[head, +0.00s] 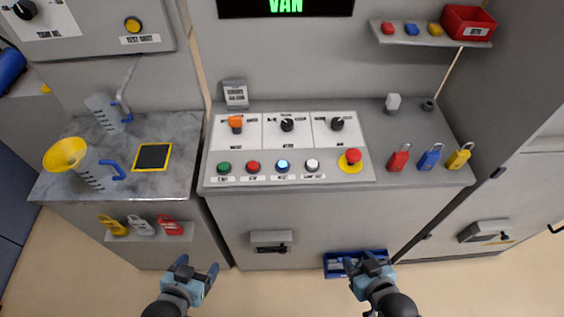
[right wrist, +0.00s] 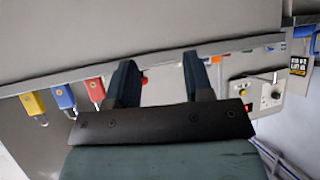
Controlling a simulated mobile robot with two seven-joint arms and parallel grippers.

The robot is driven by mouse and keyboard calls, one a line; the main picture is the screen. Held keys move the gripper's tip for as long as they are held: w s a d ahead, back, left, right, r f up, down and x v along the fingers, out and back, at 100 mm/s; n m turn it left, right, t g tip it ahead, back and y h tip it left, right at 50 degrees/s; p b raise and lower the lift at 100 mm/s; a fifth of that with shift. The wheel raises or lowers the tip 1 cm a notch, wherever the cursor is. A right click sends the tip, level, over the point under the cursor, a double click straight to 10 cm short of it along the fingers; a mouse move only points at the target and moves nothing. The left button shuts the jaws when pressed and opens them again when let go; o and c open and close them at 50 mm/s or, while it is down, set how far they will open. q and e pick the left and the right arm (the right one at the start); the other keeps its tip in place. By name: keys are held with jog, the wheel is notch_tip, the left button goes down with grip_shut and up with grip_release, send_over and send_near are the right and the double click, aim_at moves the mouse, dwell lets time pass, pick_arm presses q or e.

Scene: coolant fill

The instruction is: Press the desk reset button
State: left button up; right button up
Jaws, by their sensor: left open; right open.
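The desk (head: 390,170) carries a row of push buttons: a green button (head: 223,168), a red button (head: 253,167), a pale blue, lit-looking button (head: 283,166) and a white button (head: 312,165). Their labels are too small to read, so I cannot tell from the text which is reset. A red mushroom button (head: 351,158) on a yellow base is to their right. My left gripper (head: 196,268) is open and empty, below and left of the desk front. My right gripper (head: 367,263) is open and empty, below the desk's front edge; its fingers also show in the right wrist view (right wrist: 158,85).
Red (head: 399,157), blue (head: 430,157) and yellow (head: 459,157) padlocks are at the desk's right. A yellow funnel (head: 66,153) is on the left counter.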

grip_shut()
dwell(1.5)
